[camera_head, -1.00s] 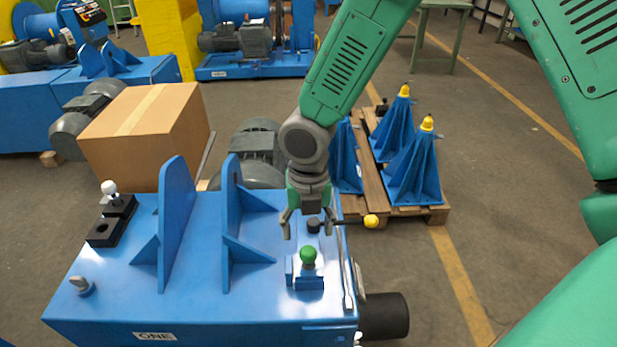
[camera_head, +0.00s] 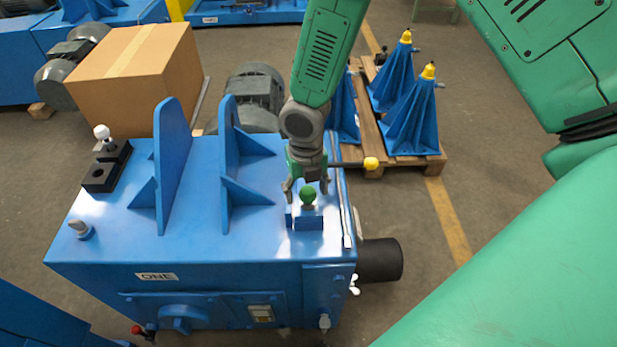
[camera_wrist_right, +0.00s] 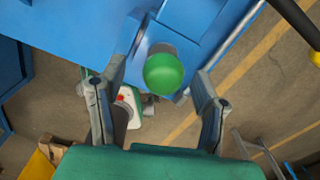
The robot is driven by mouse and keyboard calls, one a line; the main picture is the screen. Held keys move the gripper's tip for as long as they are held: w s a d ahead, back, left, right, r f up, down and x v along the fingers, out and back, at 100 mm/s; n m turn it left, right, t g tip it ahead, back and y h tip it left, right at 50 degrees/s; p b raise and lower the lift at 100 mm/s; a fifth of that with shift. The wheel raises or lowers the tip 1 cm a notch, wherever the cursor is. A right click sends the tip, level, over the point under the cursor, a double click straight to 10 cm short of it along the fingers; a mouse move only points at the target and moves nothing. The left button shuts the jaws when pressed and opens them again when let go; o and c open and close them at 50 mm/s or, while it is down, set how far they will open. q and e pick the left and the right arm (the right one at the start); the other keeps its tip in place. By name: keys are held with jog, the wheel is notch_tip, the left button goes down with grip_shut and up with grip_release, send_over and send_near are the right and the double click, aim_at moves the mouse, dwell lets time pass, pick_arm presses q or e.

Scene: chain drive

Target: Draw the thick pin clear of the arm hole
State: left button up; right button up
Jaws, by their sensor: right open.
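A pin with a round green knob (camera_head: 308,195) stands in a small blue block (camera_head: 305,221) near the right edge of the blue machine top; I take it to be the thick pin. Its shank is mostly hidden. My right gripper (camera_head: 307,187) points down over it, open, with one finger on each side of the knob. In the right wrist view the green knob (camera_wrist_right: 163,74) lies between the two spread fingers (camera_wrist_right: 160,80), with gaps on both sides. The arm hole cannot be made out. My left gripper is not in view.
A black lever with a yellow knob (camera_head: 371,163) sticks out right behind the gripper. Two blue upright plates (camera_head: 173,165) rise left of it. A black block (camera_head: 105,170) with a white-knobbed pin (camera_head: 102,132) sits at the far left. A cardboard box (camera_head: 135,65) stands behind.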

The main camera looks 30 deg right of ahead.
jog(key=shift+a+f, duration=0.2)
jog(key=shift+f, duration=0.25)
jog(key=shift+d+f, duration=0.15)
jog(key=shift+d, duration=0.4)
jog(key=c, duration=0.6)
grip_shut()
jog(key=shift+a, duration=0.3)
jog(key=shift+r, duration=0.3)
jog(key=shift+d+r+p, duration=0.15)
jog(key=shift+r+p, duration=0.7)
jog(key=shift+p, duration=0.25)
jog(key=shift+r+p, duration=0.8)
notch_tip(320, 180, up, 8)
jog(key=p, duration=0.8)
